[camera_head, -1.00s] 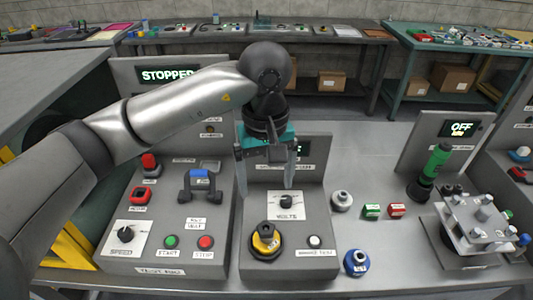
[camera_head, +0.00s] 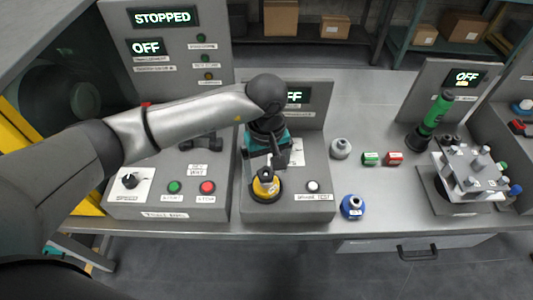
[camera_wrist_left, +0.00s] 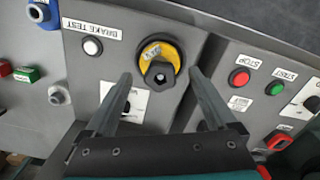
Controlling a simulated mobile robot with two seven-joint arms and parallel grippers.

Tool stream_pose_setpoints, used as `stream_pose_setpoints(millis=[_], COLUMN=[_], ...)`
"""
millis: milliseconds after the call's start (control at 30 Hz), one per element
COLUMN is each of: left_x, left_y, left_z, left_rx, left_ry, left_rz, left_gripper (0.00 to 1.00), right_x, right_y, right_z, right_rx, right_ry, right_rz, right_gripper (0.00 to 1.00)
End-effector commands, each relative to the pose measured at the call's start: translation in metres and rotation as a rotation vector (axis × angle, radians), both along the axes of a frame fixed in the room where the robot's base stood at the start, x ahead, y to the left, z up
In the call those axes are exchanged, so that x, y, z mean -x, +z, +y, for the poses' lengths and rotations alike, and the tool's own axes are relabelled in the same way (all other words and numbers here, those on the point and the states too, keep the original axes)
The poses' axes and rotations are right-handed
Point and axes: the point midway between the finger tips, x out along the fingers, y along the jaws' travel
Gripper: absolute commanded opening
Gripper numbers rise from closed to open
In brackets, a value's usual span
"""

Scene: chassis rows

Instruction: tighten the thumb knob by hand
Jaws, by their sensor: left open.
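A black knob on a round yellow-and-black base (camera_head: 266,187) sits on the front of the middle grey console (camera_head: 288,212). The left wrist view shows the dark faceted knob (camera_wrist_left: 159,74) on its yellow ring from close up. My left gripper (camera_head: 266,168) is just above and behind the knob, fingers pointing down. In the wrist view its two fingers (camera_wrist_left: 161,76) stand apart on either side of the knob, with gaps visible. It holds nothing. The gripper partly hides the dial plate behind. My right gripper is not in view.
A white button (camera_head: 312,187) marked brake test is right of the knob. The left console carries a dial (camera_head: 130,180), a green button (camera_head: 174,187) and a red button (camera_head: 207,187). A blue round part (camera_head: 352,206) stands on the bench to the right.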

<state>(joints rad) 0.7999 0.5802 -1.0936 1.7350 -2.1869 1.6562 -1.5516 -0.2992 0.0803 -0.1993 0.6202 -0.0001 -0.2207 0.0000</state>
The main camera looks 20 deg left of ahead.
Motion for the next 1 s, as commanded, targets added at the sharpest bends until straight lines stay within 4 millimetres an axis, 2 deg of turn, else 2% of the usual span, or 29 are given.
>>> stream_pose_setpoints(millis=[200, 467, 1000], left_x=[0.0002, 0.0000, -0.0002], left_y=[-0.0134, -0.0139, -0.0134], left_z=[0.0002, 0.0003, 0.0002], left_rx=[0.000, -0.001, -0.001], left_ry=[0.000, 0.000, 0.000], left_rz=[0.000, -0.001, -0.001], left_gripper=[0.91, 0.91, 0.30], right_x=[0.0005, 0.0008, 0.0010], right_y=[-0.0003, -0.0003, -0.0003], right_z=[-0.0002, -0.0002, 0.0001], right_rx=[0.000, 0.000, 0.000], right_ry=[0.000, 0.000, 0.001], right_rz=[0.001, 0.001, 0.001], right_gripper=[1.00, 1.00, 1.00])
